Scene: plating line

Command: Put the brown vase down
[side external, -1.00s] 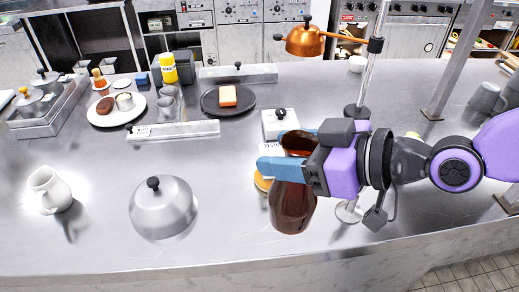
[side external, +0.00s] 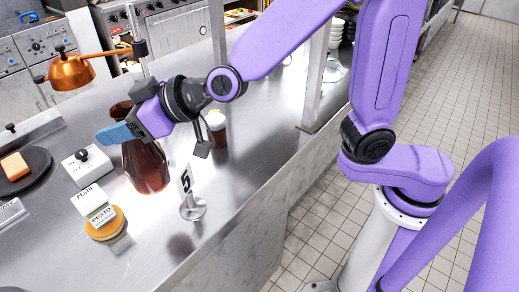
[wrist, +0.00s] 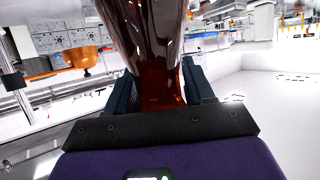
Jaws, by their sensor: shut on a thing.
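The brown vase (side external: 147,165) is glossy and dark reddish brown, with a wide body and a narrower neck. It looks upright at the left of the side external view. My gripper (side external: 122,131) is shut on its neck from the right, with a blue finger showing in front. In the wrist view the vase (wrist: 150,50) stands between both fingers. Its base is close to the steel counter (side external: 150,235), but I cannot tell whether it touches.
A number 5 sign (side external: 192,208) stands just right of the vase. A dark cup with a pale top (side external: 216,128) is behind.

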